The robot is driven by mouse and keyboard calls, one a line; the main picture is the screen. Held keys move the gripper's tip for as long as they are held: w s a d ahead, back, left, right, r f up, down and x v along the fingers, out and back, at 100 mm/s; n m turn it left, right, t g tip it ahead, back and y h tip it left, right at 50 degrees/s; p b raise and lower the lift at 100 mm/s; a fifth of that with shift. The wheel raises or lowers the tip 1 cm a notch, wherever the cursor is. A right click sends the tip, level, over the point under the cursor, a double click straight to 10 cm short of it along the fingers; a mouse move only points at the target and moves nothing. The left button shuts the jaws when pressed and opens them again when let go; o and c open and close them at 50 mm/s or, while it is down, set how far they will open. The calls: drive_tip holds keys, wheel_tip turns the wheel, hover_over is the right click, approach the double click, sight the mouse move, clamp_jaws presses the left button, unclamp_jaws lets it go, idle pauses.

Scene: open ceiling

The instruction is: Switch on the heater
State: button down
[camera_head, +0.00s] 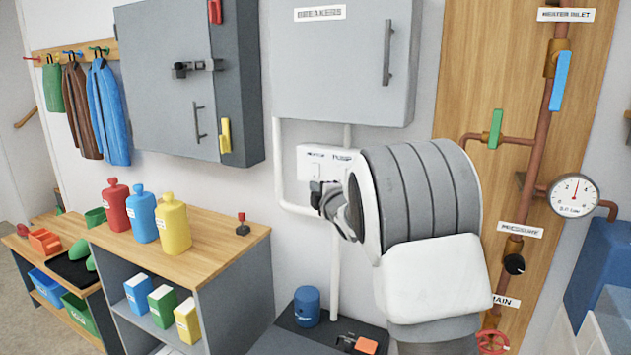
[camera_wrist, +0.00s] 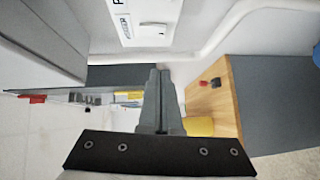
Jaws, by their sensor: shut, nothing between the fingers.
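A white switch panel (camera_head: 309,162) with two labels, one reading HEATER and one PUMP, is on the wall below the breaker box. My gripper (camera_head: 317,192) is just in front of the panel's lower part in the head view. My arm hides some of the panel's right side. In the wrist view my gripper (camera_wrist: 160,72) is shut and empty, its fingertips apart from the switch in the picture. I cannot tell the switch's position or whether anything touches it.
The grey breaker box (camera_head: 345,60) hangs above the panel. White pipes (camera_head: 336,265) run around the panel. A wood-topped shelf (camera_head: 215,235) with red, blue and yellow bottles stands left. A blue canister (camera_head: 307,306) is below. Copper pipes (camera_head: 541,130) with valves are at right.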

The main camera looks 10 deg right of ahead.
sight(312, 176)
drive_tip(key=shift+w+d+f, duration=0.15)
drive_tip(key=shift+w+d, duration=0.1)
drive_tip(key=shift+w, duration=1.15)
drive_tip(key=shift+w+d+f, duration=0.2)
drive_tip(key=shift+w+d, duration=0.1)
drive_tip(key=shift+w, duration=1.1)
drive_tip(key=shift+w+d+f, duration=0.15)
drive_tip(key=shift+w+d, duration=0.1)
drive_tip(key=shift+w, duration=1.15)
drive_tip(key=shift+w+f+b, duration=0.15)
drive_tip(key=shift+f+b, duration=0.2)
drive_tip(key=shift+b, duration=0.6)
drive_tip(key=shift+d+r+b, duration=0.1)
drive_tip(key=shift+b, duration=0.2)
drive_tip(key=shift+r+p, duration=0.2)
drive_tip(key=shift+p, duration=0.1)
